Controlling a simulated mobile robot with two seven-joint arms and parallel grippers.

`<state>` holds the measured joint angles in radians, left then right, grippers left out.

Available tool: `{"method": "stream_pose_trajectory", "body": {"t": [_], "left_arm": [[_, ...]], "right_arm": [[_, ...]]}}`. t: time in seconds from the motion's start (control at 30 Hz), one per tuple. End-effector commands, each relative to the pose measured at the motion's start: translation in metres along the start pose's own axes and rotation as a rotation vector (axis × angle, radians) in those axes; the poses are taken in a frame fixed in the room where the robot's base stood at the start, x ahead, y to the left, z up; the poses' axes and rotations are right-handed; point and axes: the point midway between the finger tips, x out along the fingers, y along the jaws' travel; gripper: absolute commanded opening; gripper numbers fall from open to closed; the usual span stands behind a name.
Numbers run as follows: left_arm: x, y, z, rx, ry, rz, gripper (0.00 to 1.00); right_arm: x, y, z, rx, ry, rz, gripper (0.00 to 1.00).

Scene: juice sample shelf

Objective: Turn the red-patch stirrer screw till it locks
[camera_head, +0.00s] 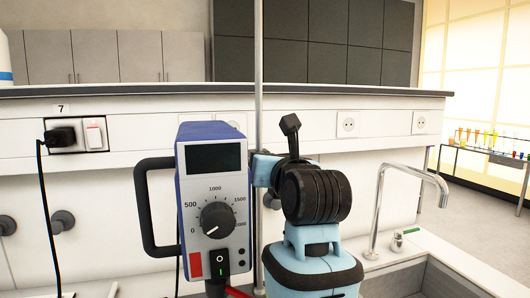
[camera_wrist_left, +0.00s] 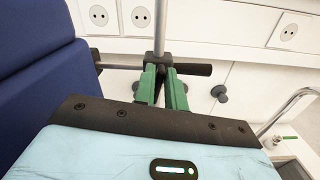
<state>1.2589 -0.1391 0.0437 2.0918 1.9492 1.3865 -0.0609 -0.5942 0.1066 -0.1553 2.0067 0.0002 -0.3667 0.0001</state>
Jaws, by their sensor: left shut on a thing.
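The blue stirrer (camera_head: 212,200) hangs upright with its grey front, dark display, dial and black side handle in the head view. Its red patch (camera_head: 195,264) is at the lower left of the front. In the wrist view its dark blue side fills the left, and a grey bar (camera_wrist_left: 122,67) runs from it to the upright rod (camera_wrist_left: 160,45). My left gripper (camera_wrist_left: 160,78) has green fingers close around a dark part at the rod clamp, where the screw is mostly hidden. In the head view, my light blue and black left wrist hides the fingers.
The metal rod (camera_head: 259,60) rises beside the stirrer. A sink with a curved tap (camera_head: 400,170) is at the right. A long bench ledge (camera_head: 110,90) with sockets runs behind. A rack of coloured tubes (camera_head: 490,145) stands far right. A black cable (camera_head: 41,200) hangs at the left.

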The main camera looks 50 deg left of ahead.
Motion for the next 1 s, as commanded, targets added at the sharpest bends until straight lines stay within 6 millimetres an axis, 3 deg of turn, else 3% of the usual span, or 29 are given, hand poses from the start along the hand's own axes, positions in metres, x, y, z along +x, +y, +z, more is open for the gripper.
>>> {"method": "stream_pose_trajectory", "body": {"t": [0.6, 1.0], "left_arm": [[-0.001, -0.004, -0.001, 0.57, 0.016, -0.003, 0.0], [0.001, -0.011, -0.013, 0.96, 0.021, -0.007, 0.0]], "right_arm": [[-0.034, 0.013, -0.094, -0.048, 0.165, 0.025, 0.33], [-0.035, 0.017, -0.104, -0.058, 0.185, 0.034, 0.33]]}}
